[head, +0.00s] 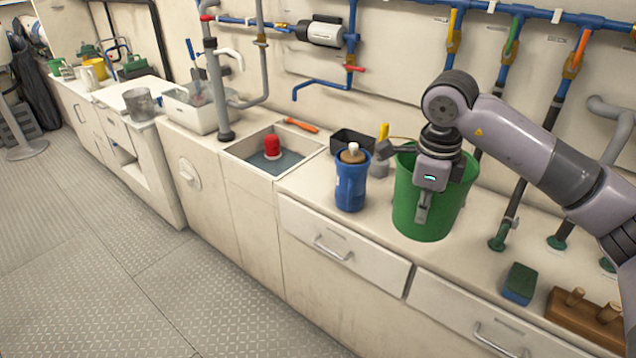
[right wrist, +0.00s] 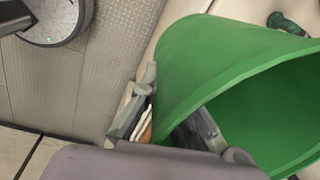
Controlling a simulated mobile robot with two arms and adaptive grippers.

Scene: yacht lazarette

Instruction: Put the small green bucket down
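The green bucket (head: 420,205) stands upright at the front of the counter in the head view; I cannot tell whether its base touches the counter. My right gripper (head: 424,205) is at its near rim, pointing down, with one finger outside the wall and the other inside. In the right wrist view the bucket (right wrist: 215,60) fills the right side, and my right gripper (right wrist: 175,115) is shut on its wall. The bucket looks empty where I can see in. My left gripper is not in view.
The sink (head: 262,165) holds a red-topped item (head: 272,146). A sponge (head: 519,283) and a wooden rack (head: 588,318) lie to the right. Pipes (head: 512,195) rise behind.

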